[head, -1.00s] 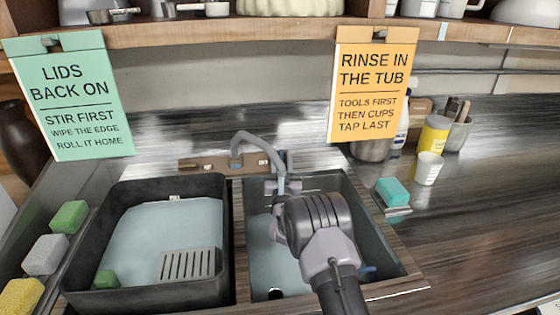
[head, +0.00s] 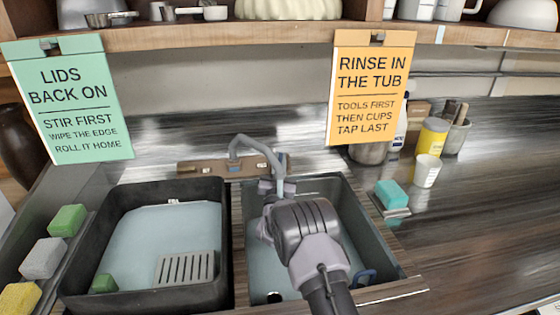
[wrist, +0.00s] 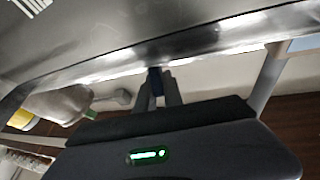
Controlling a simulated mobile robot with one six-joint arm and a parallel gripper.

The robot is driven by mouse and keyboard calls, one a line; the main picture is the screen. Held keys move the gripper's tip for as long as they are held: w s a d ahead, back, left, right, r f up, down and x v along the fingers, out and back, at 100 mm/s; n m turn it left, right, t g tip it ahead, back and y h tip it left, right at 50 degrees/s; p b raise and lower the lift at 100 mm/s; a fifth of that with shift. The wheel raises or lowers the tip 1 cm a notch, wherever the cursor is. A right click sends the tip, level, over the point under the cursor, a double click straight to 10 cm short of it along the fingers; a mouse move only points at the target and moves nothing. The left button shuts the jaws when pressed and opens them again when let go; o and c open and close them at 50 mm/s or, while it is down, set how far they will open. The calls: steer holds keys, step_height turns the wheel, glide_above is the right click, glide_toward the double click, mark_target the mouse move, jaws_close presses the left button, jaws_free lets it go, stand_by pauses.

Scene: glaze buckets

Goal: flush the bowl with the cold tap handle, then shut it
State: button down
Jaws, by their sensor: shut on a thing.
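The grey tap spout (head: 258,148) arches over the right basin (head: 352,200) from a wooden back strip. My gripper (head: 277,187) is at the spout's outlet end in the head view, with my wrist covering much of that basin. In the wrist view my gripper (wrist: 160,88) is shut on a small dark blue piece, seemingly the cold tap handle (wrist: 155,80). The handle is mostly hidden by the fingers, and its turn cannot be told. The basin floor (head: 262,255) looks pale blue, with a dark drain (head: 274,297) at the front. I cannot tell whether water runs.
A dark tub (head: 215,292) with pale liquid and a slotted grate (head: 185,268) stands at left. A blue handle-like thing (head: 365,277) shows in the right basin. Sponges lie at far left. A teal sponge (head: 391,194) and cup (head: 427,171) stand right. Two signs hang above.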

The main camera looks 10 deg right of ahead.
steer(key=c, duration=1.5)
jaws_free()
steer(key=shift+o, duration=0.2)
